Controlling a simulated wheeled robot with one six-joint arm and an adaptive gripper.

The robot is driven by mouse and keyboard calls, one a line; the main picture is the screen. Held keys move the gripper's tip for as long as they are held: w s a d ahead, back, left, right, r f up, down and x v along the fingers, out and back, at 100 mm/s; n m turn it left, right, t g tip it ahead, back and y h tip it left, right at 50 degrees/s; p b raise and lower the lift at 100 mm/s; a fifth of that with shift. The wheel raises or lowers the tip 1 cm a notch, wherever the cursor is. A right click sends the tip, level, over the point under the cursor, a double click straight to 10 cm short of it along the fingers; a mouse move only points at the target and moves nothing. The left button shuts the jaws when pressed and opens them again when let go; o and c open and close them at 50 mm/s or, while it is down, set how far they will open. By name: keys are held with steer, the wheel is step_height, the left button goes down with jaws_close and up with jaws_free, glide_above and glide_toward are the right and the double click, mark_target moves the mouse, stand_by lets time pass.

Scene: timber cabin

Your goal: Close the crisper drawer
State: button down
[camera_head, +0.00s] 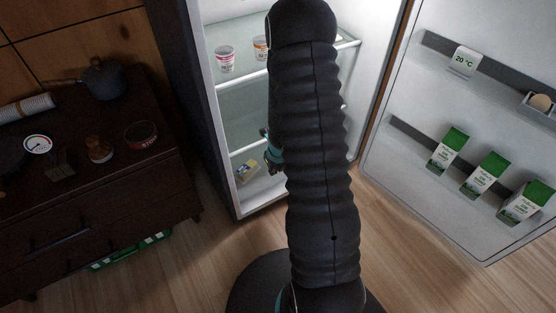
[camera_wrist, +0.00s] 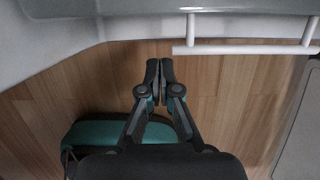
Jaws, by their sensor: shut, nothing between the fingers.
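The open fridge (camera_head: 227,150) stands behind my arm in the head view. In the wrist view a grey panel edge (camera_wrist: 130,8) crosses the top, with a white bar handle (camera_wrist: 245,50) on posts below it. This looks like the crisper drawer's front; how far it is open I cannot tell. My gripper (camera_wrist: 159,66) is shut and empty. Its tips are just left of the handle's left end and below the panel edge, over the floor. In the head view my arm hides most of the gripper and the drawer area.
The open fridge door (camera_head: 400,170) at right holds several green-and-white cartons (camera_head: 483,174). A dark cabinet (camera_head: 90,200) stands at left. Wooden floor (camera_head: 420,260) is clear before the door.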

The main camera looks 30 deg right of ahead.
steer(key=p+v, duration=0.3)
steer(key=v, duration=0.6)
steer(key=shift+s, duration=0.1)
